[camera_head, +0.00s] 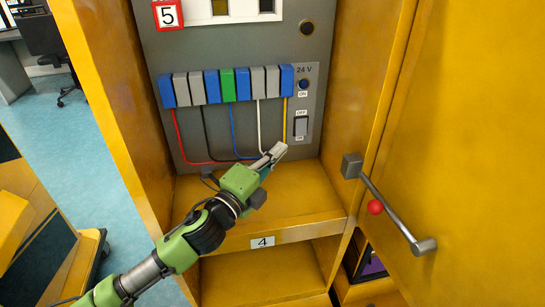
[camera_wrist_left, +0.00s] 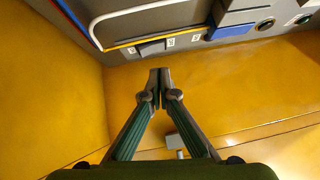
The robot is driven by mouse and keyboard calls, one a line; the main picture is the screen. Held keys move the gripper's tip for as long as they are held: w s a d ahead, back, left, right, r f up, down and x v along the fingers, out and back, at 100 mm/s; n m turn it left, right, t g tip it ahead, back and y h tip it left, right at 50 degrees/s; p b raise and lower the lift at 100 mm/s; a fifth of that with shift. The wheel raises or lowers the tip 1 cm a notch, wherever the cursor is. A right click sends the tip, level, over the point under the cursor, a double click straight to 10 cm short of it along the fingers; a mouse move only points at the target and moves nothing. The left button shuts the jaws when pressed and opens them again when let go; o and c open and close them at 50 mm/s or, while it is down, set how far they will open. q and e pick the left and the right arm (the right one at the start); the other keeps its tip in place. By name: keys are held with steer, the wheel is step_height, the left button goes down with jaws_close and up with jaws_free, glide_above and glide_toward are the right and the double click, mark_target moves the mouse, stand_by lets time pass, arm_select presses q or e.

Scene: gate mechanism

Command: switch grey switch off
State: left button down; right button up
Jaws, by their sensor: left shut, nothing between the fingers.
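The grey switch (camera_head: 301,125) is a small rocker on the 24 V plate at the right of the grey panel. An OFF label is above it and another label below it; I cannot tell which way the rocker is tipped. In the left wrist view the switch (camera_wrist_left: 152,47) lies between two white labels, beyond the fingertips. My left gripper (camera_head: 278,150) is shut and empty, below and slightly left of the switch, apart from it. Its closed fingertips (camera_wrist_left: 160,74) point toward the panel. My right gripper is not in view.
A row of blue, grey and green terminal blocks (camera_head: 228,84) with coloured wires hangs left of the switch. The yellow cabinet walls enclose the panel. The open door with a handle (camera_head: 390,208) stands at right.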

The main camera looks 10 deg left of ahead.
arm_select(q)
steer(key=shift+v, duration=1.15)
